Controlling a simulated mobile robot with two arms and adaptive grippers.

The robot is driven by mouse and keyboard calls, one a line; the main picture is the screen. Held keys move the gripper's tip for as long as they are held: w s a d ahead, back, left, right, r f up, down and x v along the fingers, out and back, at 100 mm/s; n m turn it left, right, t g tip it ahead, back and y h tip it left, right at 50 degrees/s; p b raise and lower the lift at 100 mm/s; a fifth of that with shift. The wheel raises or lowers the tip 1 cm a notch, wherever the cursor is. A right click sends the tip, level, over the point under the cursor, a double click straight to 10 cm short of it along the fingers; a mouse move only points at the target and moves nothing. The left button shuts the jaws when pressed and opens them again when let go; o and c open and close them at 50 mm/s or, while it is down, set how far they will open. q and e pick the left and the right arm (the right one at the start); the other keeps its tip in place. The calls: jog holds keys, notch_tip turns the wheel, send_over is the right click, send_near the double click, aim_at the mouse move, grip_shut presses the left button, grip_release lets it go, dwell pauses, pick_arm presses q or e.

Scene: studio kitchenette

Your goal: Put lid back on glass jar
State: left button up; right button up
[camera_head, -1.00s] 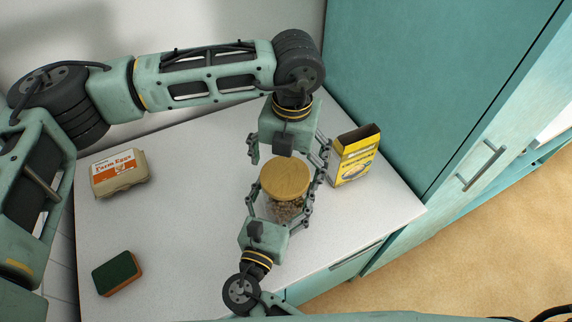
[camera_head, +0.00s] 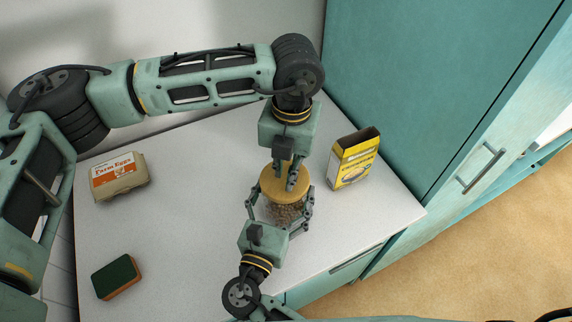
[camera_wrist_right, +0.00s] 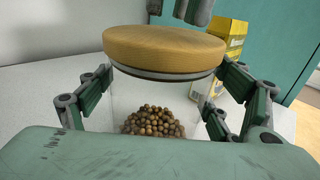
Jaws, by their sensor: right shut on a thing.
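The glass jar (camera_head: 287,210) stands upright on the counter with small brown balls inside, which show clearly in the right wrist view (camera_wrist_right: 152,122). The round wooden lid (camera_head: 270,187) sits level on the jar's mouth, with a grey band under its rim in the wrist view (camera_wrist_right: 165,50). My right gripper (camera_head: 281,209) is shut around the jar's body, one finger on each side. My left gripper (camera_head: 291,186) points down over the lid with its fingers drawn together. It holds nothing that I can see, and its fingers hide part of the lid's top.
A yellow box (camera_head: 354,160) with an open top stands right of the jar. An egg carton (camera_head: 119,177) and a green and orange sponge (camera_head: 117,277) lie on the left of the white counter (camera_head: 180,230). The counter between them and the jar is clear.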

pick_arm(q)
jog(key=shift+f, duration=0.15)
pick_arm(e)
jog(key=shift+r, duration=0.1)
pick_arm(q)
jog(key=shift+a+f, duration=0.1)
jog(key=shift+f, duration=0.45)
jog(key=shift+r, duration=2.05)
jog(key=o, duration=0.6)
